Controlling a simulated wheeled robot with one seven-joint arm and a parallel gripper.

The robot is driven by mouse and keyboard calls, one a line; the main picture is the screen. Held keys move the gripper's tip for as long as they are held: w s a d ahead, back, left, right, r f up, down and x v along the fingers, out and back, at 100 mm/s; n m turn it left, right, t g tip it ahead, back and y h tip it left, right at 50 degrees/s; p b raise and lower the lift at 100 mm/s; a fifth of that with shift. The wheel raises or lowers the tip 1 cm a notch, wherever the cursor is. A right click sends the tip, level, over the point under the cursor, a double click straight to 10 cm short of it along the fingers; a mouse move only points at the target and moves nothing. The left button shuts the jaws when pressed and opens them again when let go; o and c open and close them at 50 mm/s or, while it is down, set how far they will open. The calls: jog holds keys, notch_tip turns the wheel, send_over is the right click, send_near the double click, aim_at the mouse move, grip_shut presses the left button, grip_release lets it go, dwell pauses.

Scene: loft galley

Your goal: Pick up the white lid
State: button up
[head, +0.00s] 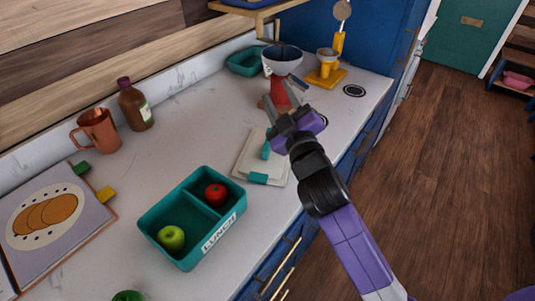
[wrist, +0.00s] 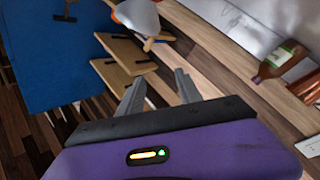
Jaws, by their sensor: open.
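The white lid (head: 249,160) lies flat on the counter, just right of the teal lunch box (head: 168,222). It is a pale, roughly rectangular panel with teal clips, one at its near edge. My forearm and gripper cover part of its right side. My gripper (head: 284,96) is open and empty, above the counter and beyond the lid in the head view. Its two fingers stand apart in the wrist view (wrist: 158,84). I cannot make out the lid in the wrist view.
The box holds a green apple (head: 171,238) and a red apple (head: 215,194). A white bowl (head: 282,62) above a red base and a yellow appliance (head: 326,76) stand beyond my gripper. A brown bottle (head: 135,108) and copper mug (head: 98,131) stand at the back left. Counter between is clear.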

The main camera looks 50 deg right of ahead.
jog(key=d+r+m+g+h+b, duration=0.1)
jog(key=d+r+m+g+h, duration=0.55)
jog(key=d, duration=0.25)
jog(key=m+g+y+b, duration=0.4)
jog(key=m+g+y, duration=0.5)
jog(key=y, duration=0.6)
send_over(266, 144)
jog(key=a, duration=0.2)
jog(key=shift+n+h, duration=0.25)
jog(key=f, duration=1.4)
jog(key=shift+s+a+f, duration=0.1)
jog(key=shift+s, duration=0.1)
jog(key=shift+x, duration=1.1)
jog(key=x, duration=0.4)
jog(key=shift+s+f, duration=0.2)
jog(key=shift+s, duration=0.2)
jog(key=shift+w+d+f, duration=0.1)
jog(key=shift+d+f, duration=0.2)
jog(key=shift+f, duration=0.25)
grip_shut()
